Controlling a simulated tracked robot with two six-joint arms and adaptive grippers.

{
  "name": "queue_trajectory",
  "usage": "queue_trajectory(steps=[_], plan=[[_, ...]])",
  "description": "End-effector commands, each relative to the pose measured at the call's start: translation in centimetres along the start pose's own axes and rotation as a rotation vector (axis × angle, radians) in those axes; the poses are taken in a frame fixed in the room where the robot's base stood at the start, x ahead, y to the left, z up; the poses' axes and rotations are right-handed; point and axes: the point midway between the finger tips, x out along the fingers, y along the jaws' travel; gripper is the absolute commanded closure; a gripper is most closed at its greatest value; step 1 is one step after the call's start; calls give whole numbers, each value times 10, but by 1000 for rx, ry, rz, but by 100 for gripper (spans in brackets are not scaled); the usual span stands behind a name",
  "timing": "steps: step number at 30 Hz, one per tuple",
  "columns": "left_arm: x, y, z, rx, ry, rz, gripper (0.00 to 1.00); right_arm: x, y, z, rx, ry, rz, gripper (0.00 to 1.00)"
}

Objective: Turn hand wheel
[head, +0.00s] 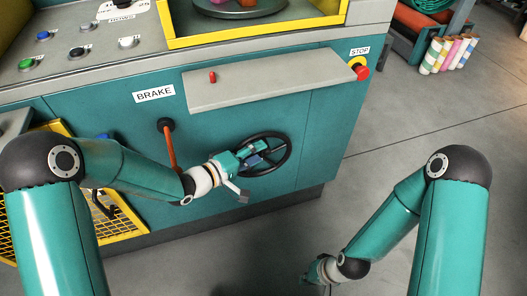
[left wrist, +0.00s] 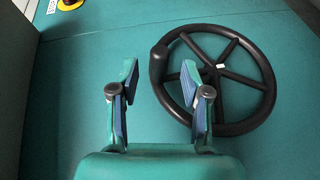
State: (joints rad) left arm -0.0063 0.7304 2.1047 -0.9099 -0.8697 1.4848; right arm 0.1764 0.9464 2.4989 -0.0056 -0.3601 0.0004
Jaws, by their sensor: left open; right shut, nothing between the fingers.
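The black hand wheel (head: 287,159) has spokes and is mounted on the teal front panel of the machine. It also shows in the left wrist view (left wrist: 265,85), with a dark knob (left wrist: 158,62) on its rim. My left gripper (head: 252,156) is in front of the wheel in the head view and hides part of it. In the left wrist view my left gripper (left wrist: 165,83) is open, its fingers on either side of the rim's knob side; I cannot tell whether they touch it. My right gripper (head: 312,275) is low over the floor, away from the wheel, and small in view.
An orange brake lever (head: 169,146) hangs left of the wheel under the BRAKE label (head: 154,94). A grey ledge (head: 265,83) juts out above the wheel. A red stop button (head: 361,71) is at the right corner. Open floor (head: 420,130) lies to the right.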

Motion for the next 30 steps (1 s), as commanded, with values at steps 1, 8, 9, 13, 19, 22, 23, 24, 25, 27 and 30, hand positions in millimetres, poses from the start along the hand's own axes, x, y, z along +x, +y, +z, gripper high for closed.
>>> queue_trajectory(steps=[1, 8, 9, 13, 19, 22, 23, 24, 25, 27, 30], plan=[[9, -2, 1, 2, -3, 0, 53, 3, 1, 0, 0, 0, 0, 100], [37, -2, 1, 1, -1, -2, 53, 7, 3, 0, 0, 0, 0, 100], [40, -1, 0, 1, 0, -1, 53, 7, 3, 0, 0, 0, 0, 100], [43, -1, 0, 0, 1, -1, 53, 8, 3, 0, 0, 0, 0, 100], [43, -1, 0, 0, 1, -2, 53, 8, 3, 0, 0, 0, 0, 100], [43, -1, 0, 0, 1, -2, 70, 8, 3, 0, 0, 0, 0, 100], [43, -1, 0, 0, 1, -2, 75, 8, 3, 0, 0, 0, 0, 100], [43, -1, 0, 0, 1, -2, 81, 8, 3, 0, 0, 0, 0, 100], [43, -1, 0, 0, 2, -2, 86, 8, 3, 0, 0, 0, 0, 100], [43, -1, 0, 0, 2, -3, 98, 8, 3, 0, 0, 0, 0, 100], [42, -2, 0, -1, 2, -3, 100, 8, 3, 0, 0, 0, 0, 100]])
